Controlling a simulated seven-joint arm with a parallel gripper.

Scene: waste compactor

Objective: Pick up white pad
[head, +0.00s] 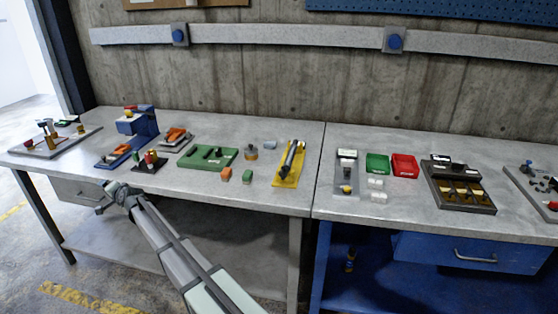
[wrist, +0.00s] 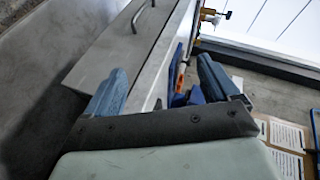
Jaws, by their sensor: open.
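Several small white pads (head: 378,196) lie in a cluster on the right-hand bench, in front of the green and red bins. Which of them the task means I cannot tell. A pale flat piece (head: 270,145) also lies on the left bench behind the yellow stand. My gripper (head: 106,198) is far to the left, by the front edge of the left bench. In the wrist view my gripper (wrist: 164,82) shows two blue fingers spread apart, with nothing held between them. No white pad can be made out in the wrist view.
A green bin (head: 377,165) and a red bin (head: 405,166) stand behind the white pads. A grey fixture (head: 347,173) is left of them, a dark compartment tray (head: 459,184) right. A yellow stand (head: 288,167) and green tray (head: 208,157) occupy the left bench.

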